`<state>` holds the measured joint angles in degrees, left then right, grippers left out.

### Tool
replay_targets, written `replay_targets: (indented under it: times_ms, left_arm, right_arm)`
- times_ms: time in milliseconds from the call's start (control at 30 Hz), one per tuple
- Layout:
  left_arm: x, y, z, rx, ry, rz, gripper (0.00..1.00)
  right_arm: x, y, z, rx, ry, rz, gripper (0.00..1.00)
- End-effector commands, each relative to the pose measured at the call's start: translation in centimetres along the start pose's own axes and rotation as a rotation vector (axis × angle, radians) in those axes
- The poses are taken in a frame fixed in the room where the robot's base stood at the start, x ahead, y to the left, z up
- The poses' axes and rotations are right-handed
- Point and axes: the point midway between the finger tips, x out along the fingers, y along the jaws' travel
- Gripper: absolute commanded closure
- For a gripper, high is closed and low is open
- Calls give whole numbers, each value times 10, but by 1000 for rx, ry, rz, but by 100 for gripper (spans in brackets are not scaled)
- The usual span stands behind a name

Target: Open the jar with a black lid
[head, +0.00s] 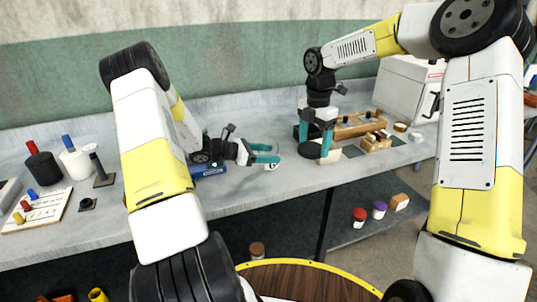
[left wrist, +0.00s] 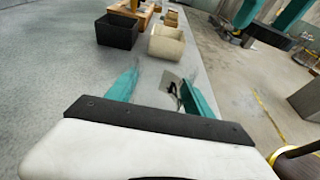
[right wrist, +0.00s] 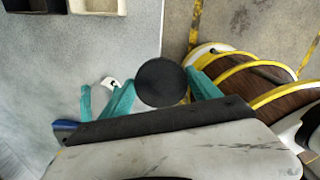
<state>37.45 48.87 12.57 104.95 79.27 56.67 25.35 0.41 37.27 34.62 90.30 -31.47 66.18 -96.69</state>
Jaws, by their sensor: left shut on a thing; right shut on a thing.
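My right gripper (head: 320,140) points down and is shut on a round black lid (right wrist: 160,83). The lid also shows in the head view (head: 313,151), held in the air near the table's front edge. My left gripper (head: 266,157) is shut on a clear, hard-to-see jar with a pale label and black mark (left wrist: 172,88). The label shows as a white patch beside the left fingers in the right wrist view (right wrist: 110,83). The lid is apart from the jar, to its right in the head view. The jar's rim is not clear.
On the grey table (head: 255,190), a black box (left wrist: 117,31) and a cream box (left wrist: 166,43) stand beyond my left gripper. Black- and white-bodied jars (head: 42,165) stand at the left. A white appliance (head: 408,88) stands at the back right. A wood-topped round surface with yellow rim (head: 300,264) is below.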

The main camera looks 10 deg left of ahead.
Motion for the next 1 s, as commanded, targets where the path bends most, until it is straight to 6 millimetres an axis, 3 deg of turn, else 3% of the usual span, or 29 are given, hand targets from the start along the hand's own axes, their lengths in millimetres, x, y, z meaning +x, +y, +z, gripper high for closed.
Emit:
replay_targets:
  times_ms: [100,133,200,633,1000]
  left_arm:
    - [1,0,-3,0,-1,0,100]
    - [1,0,-3,0,0,0,34]
    - [1,0,-2,0,0,0,20]
    - [-4,0,0,-1,1,2,18]
    - [-78,1,0,0,2,5,18]
  right_arm:
    - [0,0,0,0,0,0,77]
    - [0,0,0,0,0,0,77]
    - [0,0,0,0,0,0,77]
    - [0,0,0,0,0,0,77]
    - [0,0,0,0,0,0,77]
